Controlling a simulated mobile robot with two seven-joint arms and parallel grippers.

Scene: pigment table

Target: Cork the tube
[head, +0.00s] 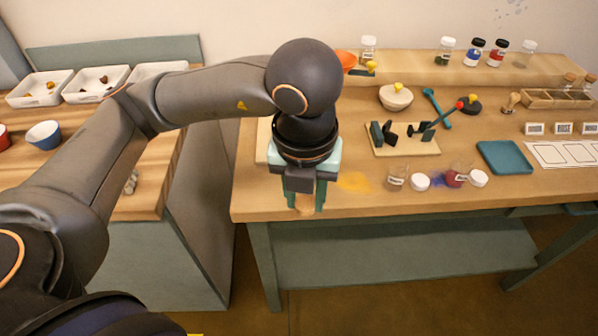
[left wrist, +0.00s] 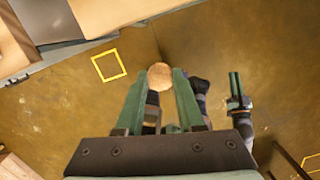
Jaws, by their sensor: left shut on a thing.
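My left gripper (head: 305,207) is shut on a light brown cork, just in front of the table's front edge in the head view. The round face of the cork (left wrist: 159,76) shows between the green fingertips in the left wrist view. I cannot make out for certain which vessel is the tube. A small glass vessel with speckled contents (head: 130,183) is on the left counter near its edge. My right gripper (left wrist: 236,90) seems to show as green fingers beside the left one in the left wrist view; its opening is unclear, and it is not in the head view.
On the table (head: 262,208) are open jars (head: 397,178) with white lids (head: 420,182), a wooden stand (head: 402,143), a mortar (head: 396,97), a teal tray (head: 504,157) and a compartment rack (head: 540,98). Capped jars stand on the back shelf (head: 420,67). Open floor lies between counter and table.

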